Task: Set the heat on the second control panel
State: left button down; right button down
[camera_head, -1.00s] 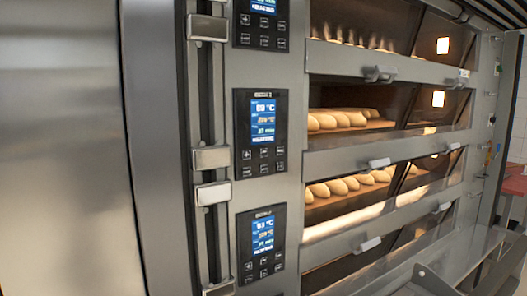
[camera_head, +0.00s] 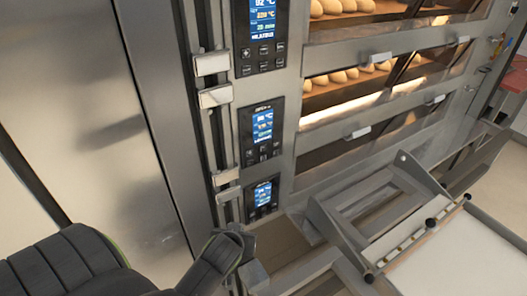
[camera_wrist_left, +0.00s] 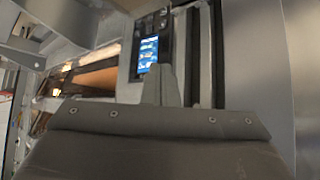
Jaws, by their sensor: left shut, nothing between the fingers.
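Three control panels with lit blue screens show down the oven's left column in the head view: an upper one (camera_head: 262,35), cut by the top edge, a middle one (camera_head: 261,130) and a lowest one (camera_head: 263,196). I cannot tell which counts as second. My left gripper (camera_head: 238,238) is at the bottom, just below the lowest panel, partly hidden by its own dark wrist. In the left wrist view, my left gripper (camera_wrist_left: 160,72) is shut and empty, its fingers overlapping the edge of one panel (camera_wrist_left: 149,52). Contact cannot be told. My right gripper is out of view.
Oven decks with loaves (camera_head: 345,76) and protruding door handles (camera_head: 361,132) lie right of the panels. A grey metal frame (camera_head: 350,215) stands at lower right. Metal brackets (camera_head: 215,97) stick out left of the panels.

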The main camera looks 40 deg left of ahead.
aim_at(263, 50)
pick_arm(q)
jog(key=w+a+r+n+t+y, duration=0.1)
jog(key=w+r+n+t+y, duration=0.2)
jog(key=w+r, duration=0.55)
jog(key=w+r+n+t, duration=0.4)
jog(key=w+r, duration=0.2)
jog(key=r, duration=0.6)
jog(key=w+d+r+n+t+y, duration=0.1)
jog(key=w+r+n+t, duration=0.1)
jog(key=r, duration=0.8)
jog(key=w+d+r+n+t+y+p, duration=0.1)
jog(key=r+n, duration=0.4)
jog(key=r, duration=0.5)
jog(key=w+t+y, duration=0.1)
jog(key=t, duration=0.1)
jog(key=shift+w+d+r+t, duration=0.25)
jog(key=shift+r+t, duration=0.05)
jog(key=shift+r, duration=0.1)
jog(key=w+a, duration=0.1)
jog(key=a, duration=0.1)
jog(key=w+a, duration=0.1)
jog(key=a, duration=0.2)
jog(key=w+a, duration=0.1)
jog(key=a, duration=0.2)
jog(key=shift+w+a+f+b, duration=0.1)
jog(key=shift+w+b, duration=0.1)
jog(key=shift+b, duration=0.1)
